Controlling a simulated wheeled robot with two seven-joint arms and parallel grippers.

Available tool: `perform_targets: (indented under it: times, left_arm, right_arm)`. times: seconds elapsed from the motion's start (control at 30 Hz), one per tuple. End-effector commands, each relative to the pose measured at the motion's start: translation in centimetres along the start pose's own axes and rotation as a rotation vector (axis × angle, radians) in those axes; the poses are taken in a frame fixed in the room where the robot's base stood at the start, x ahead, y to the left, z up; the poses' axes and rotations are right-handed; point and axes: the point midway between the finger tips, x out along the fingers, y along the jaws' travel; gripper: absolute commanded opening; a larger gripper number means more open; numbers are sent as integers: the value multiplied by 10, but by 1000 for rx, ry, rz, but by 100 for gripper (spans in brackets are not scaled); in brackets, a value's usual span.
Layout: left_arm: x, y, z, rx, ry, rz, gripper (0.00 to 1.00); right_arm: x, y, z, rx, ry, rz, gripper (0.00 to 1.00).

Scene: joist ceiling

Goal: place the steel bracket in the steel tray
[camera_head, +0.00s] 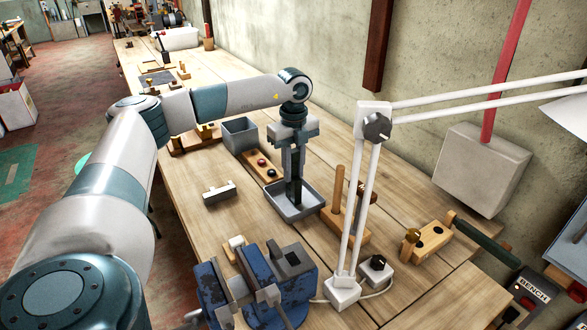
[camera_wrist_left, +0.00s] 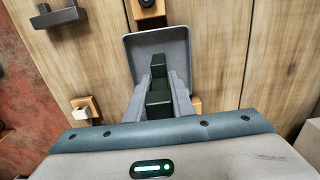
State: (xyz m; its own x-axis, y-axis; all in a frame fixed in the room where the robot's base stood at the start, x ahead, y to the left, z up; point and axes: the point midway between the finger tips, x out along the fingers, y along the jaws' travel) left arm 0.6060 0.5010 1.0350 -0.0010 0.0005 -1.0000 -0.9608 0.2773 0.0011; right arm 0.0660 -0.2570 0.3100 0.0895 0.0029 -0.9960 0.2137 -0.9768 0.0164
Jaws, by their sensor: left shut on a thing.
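The steel tray (camera_head: 310,210) is a shallow grey square tray on the wooden bench. It also shows in the left wrist view (camera_wrist_left: 178,37). My left gripper (camera_head: 293,172) points straight down over the tray. It is shut on a dark upright piece, the steel bracket (camera_head: 293,192). In the left wrist view the bracket (camera_wrist_left: 158,97) is a dark, stepped shape between the grey fingers of my left gripper (camera_wrist_left: 160,88). The bracket's lower end appears inside the tray's outline; I cannot tell whether it touches the floor. My right gripper is not in view.
A grey bin (camera_head: 240,134) and a wooden block with knobs (camera_head: 262,166) stand behind the tray. A grey channel-shaped piece (camera_head: 219,192) lies left. A blue vise (camera_head: 262,285), a white lamp arm (camera_head: 366,190) and a wooden peg stand (camera_head: 343,222) are close by.

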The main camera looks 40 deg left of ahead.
Motion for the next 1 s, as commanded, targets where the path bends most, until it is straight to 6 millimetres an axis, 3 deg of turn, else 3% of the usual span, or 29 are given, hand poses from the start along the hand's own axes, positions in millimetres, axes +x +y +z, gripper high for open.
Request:
perform_targets:
  times: [0.13, 0.17, 0.2, 0.23, 0.67, 1.0]
  left_arm:
    - [3, 0, 0, 0, 0, -1, 0]
    - [3, 0, 0, 0, 0, 0, 29]
    - [3, 0, 0, 0, 0, 0, 38]
    - [3, 0, 0, 0, 0, 0, 40]
    - [-2, 0, 0, 0, 0, -1, 40]
    - [-39, -1, 0, 0, 0, -4, 40]
  right_arm:
    - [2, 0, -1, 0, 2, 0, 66]
    - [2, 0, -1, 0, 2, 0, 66]
    - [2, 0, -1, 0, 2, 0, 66]
    - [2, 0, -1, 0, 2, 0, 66]
    - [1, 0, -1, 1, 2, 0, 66]
    - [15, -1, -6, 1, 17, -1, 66]
